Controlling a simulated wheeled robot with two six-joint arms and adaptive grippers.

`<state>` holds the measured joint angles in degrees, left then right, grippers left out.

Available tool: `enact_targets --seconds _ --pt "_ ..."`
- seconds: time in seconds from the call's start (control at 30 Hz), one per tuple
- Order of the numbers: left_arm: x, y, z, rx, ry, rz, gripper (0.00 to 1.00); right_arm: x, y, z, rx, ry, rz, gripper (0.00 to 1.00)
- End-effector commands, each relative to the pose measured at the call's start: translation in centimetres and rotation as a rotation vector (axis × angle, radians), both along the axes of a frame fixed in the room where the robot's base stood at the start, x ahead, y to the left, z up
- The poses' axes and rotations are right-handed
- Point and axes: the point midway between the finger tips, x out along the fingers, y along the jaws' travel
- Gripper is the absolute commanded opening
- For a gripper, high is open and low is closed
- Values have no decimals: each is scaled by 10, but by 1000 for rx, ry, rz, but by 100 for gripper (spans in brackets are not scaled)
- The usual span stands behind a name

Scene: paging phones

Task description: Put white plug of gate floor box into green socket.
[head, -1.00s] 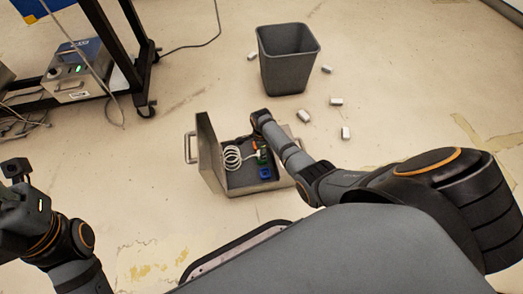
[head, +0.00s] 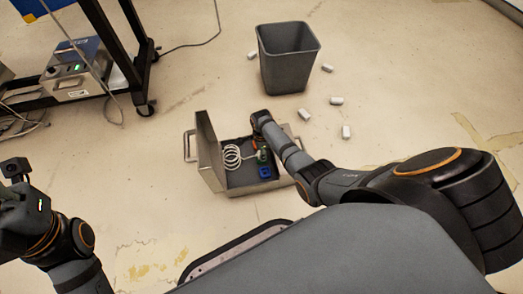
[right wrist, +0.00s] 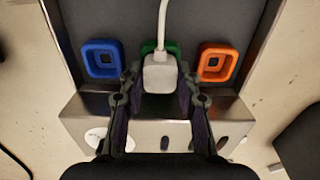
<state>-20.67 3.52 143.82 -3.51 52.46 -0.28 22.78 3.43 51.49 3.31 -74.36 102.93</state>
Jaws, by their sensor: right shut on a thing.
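The white plug (right wrist: 159,76) is between the fingers of my right gripper (right wrist: 158,88), which is shut on it. Its white cord runs up from it in the right wrist view. The green socket (right wrist: 174,47) lies directly behind the plug, mostly hidden, with only parts of its rim showing. I cannot tell whether the plug is seated in it or just above it. In the head view my right arm reaches into the open grey floor box (head: 207,150), beside the coiled white cord (head: 232,158). My left arm is at the left edge; its fingers are out of view.
The blue socket (right wrist: 103,59) is left of the green one and the orange socket (right wrist: 217,62) is right. The box lid stands up at its left. A grey bin (head: 287,72) and several small white pieces (head: 336,100) are on the floor behind.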

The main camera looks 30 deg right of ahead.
Motion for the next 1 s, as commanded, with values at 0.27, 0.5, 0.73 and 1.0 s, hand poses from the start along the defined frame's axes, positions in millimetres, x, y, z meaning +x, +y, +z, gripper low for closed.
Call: enact_targets --seconds 0.27,0.5,0.73,1.0 --pt "0 -1 -1 5 -1 -2 40 0 0 -3 0 0 0 42" --pt "0 -1 -1 3 -1 -1 40 0 0 -3 0 0 0 60" --pt "0 1 -2 -7 1 2 40 1 0 0 -1 -2 0 60" --pt "0 0 -2 -3 1 0 40 2 0 50 -1 -7 1 60"
